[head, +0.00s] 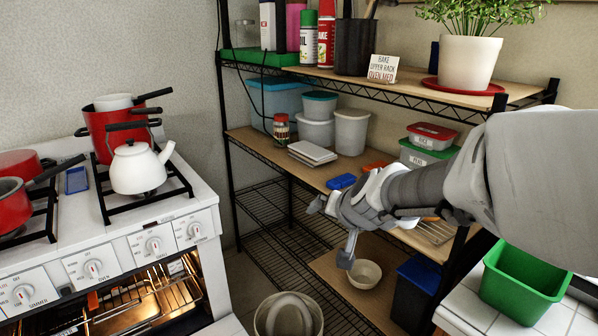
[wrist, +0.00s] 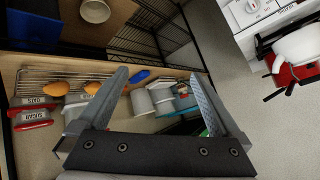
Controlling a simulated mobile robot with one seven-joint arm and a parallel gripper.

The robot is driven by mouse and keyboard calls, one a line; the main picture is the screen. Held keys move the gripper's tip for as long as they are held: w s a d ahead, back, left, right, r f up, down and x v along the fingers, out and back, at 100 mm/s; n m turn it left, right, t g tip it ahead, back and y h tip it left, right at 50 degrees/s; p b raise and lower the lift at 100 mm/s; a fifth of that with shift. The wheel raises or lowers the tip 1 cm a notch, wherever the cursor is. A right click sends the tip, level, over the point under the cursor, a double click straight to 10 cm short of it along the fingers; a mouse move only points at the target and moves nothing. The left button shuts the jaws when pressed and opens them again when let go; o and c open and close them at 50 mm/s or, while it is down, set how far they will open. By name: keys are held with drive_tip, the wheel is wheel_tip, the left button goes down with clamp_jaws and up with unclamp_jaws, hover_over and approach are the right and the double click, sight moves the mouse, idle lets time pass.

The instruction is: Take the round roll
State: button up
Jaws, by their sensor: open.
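In the wrist view, a golden-orange roll (wrist: 56,88), rounded in outline, lies on a wire rack (wrist: 50,75) on a wooden shelf. A second orange piece (wrist: 93,87) lies beside it, partly hidden by my left finger; I cannot tell its full shape. In the head view, my arm mostly covers the rolls; only a bit of orange shows by the wire rack (head: 436,232). My gripper (head: 332,233) is open and empty in front of the shelf unit, left of the rack. It also shows open in the wrist view (wrist: 158,76), apart from the rolls.
A blue sponge-like block (head: 341,181), white canisters (head: 351,132) and lidded tubs (head: 432,137) share the middle shelf. A pale bowl (head: 365,274) sits on the shelf below. The upper shelf (head: 345,76) and black posts bound the space. A stove (head: 110,240) stands left.

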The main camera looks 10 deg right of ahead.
drive_tip(key=w+d+f+m+h+p, duration=0.2)
drive_tip(key=w+d+m+h+p, duration=0.25)
drive_tip(key=w+d, duration=0.35)
drive_tip(key=w+d+f+m+g+h, duration=0.1)
drive_tip(key=d+f+h, duration=0.1)
drive_tip(key=d, duration=0.4)
drive_tip(key=w+d+f+g+h+p, duration=0.1)
drive_tip(key=w+d+f+h, duration=0.1)
drive_tip(key=d, duration=0.4)
drive_tip(key=w+d+f+m+h, duration=0.1)
drive_tip(key=w+d+f+h, duration=0.1)
drive_tip(key=d+f+h, duration=0.2)
drive_tip(key=shift+w+d+f+m+g, duration=0.1)
drive_tip(key=shift+d+m+g, duration=0.1)
drive_tip(key=shift+d, duration=0.55)
drive_tip(key=shift+w+d+f+m+g, duration=0.1)
drive_tip(key=shift+d+m+g, duration=0.1)
drive_tip(key=shift+d, duration=0.5)
drive_tip(key=x, duration=0.4)
drive_tip(key=shift+w+d+f, duration=0.1)
drive_tip(key=shift+f, duration=0.25)
drive_tip(key=shift+w+d+f, duration=0.15)
drive_tip(key=shift+w+d, duration=0.2)
drive_tip(key=shift+d, duration=0.15)
drive_tip(key=c, duration=1.1)
